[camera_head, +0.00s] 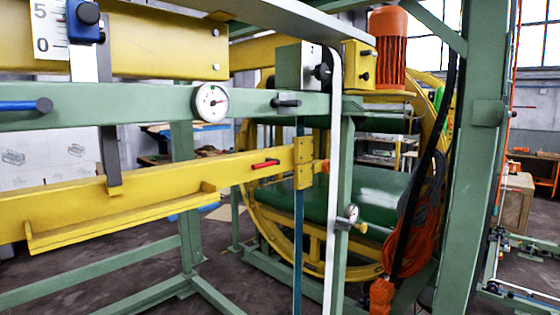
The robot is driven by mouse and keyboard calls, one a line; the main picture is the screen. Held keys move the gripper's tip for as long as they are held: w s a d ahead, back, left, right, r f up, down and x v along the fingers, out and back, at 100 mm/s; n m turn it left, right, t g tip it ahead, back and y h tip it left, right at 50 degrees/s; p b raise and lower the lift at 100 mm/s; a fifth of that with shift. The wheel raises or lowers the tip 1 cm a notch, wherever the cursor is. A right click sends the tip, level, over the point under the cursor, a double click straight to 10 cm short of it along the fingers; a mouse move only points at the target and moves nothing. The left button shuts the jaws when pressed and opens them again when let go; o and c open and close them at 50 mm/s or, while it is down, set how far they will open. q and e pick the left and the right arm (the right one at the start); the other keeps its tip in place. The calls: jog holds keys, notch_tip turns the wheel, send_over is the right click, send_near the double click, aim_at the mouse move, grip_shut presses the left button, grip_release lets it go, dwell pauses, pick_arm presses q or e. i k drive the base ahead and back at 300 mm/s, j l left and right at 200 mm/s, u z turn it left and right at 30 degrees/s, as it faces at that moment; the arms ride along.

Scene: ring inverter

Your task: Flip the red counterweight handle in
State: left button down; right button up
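A short red handle (265,164) sits on the face of a long yellow beam (150,191), near the beam's right end. It lies nearly level, tilted slightly along the beam. Its pivot is too small to make out. A yellow block (303,163) stands just to its right. Nothing touches or covers the handle. Neither of my grippers shows in the head view.
A green crossbar (130,105) with a round gauge (210,101), a black handle (286,102) and a blue handle (25,105) runs above the beam. A white vertical bar (334,200) and green post (463,180) stand right. A large yellow ring (262,215) is behind.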

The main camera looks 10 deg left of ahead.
aim_at(262, 164)
jog(key=i+l+u, duration=0.1)
jog(key=i+l, duration=0.95)
jog(key=l, duration=0.15)
jog(key=i+u, duration=0.05)
